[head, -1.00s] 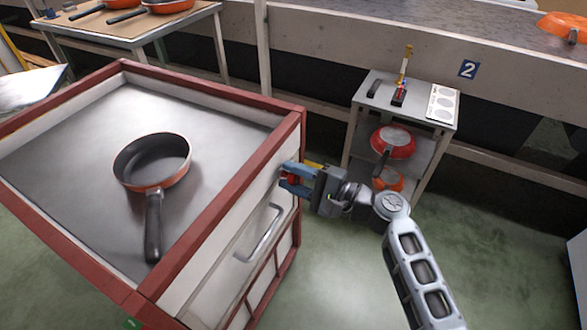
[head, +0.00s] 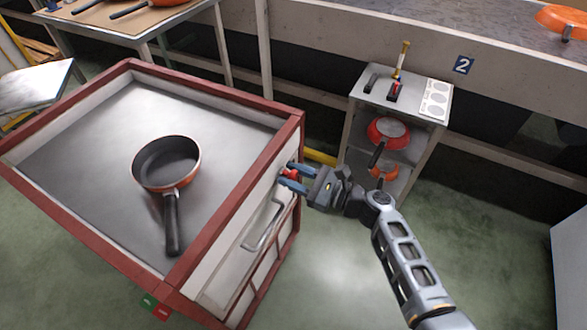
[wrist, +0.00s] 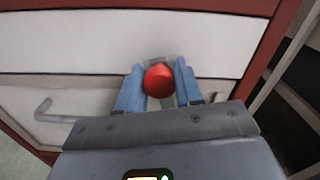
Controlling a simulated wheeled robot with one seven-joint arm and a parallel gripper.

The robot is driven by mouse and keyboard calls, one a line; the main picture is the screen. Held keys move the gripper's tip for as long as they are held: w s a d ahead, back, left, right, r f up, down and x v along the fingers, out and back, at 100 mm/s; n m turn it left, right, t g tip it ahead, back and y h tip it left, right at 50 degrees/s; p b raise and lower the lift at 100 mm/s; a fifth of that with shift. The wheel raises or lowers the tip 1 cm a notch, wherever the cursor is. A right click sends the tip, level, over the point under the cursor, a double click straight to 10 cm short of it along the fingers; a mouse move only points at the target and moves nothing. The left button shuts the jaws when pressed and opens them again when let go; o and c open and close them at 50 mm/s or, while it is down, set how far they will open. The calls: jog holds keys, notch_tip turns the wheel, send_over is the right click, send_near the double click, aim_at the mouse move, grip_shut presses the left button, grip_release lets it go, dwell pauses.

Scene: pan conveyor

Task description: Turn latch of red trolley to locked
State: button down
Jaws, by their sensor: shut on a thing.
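The red trolley (head: 205,98) has a red frame, white side panels and a grey top, and stands at the left in the head view. Its latch has a red knob (wrist: 159,82), which shows between my blue fingers in the wrist view, in front of the upper white panel. My gripper (head: 289,178) is at the trolley's right side near the top corner, shut on the latch knob. The knob also shows as a small red spot in the head view. The latch's lever behind the knob is mostly hidden, so I cannot tell its exact angle.
A black and orange pan (head: 167,165) lies on the trolley top. A metal drawer handle (head: 263,226) sticks out below my gripper. Green floor is free at the right.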

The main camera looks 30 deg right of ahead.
jog(key=shift+m+p, duration=0.75)
jog(key=shift+m, duration=0.45)
jog(key=shift+f, duration=0.1)
jog(key=c, duration=0.8)
grip_release()
jog(key=shift+s+d, duration=0.1)
jog(key=shift+v, duration=3.85)
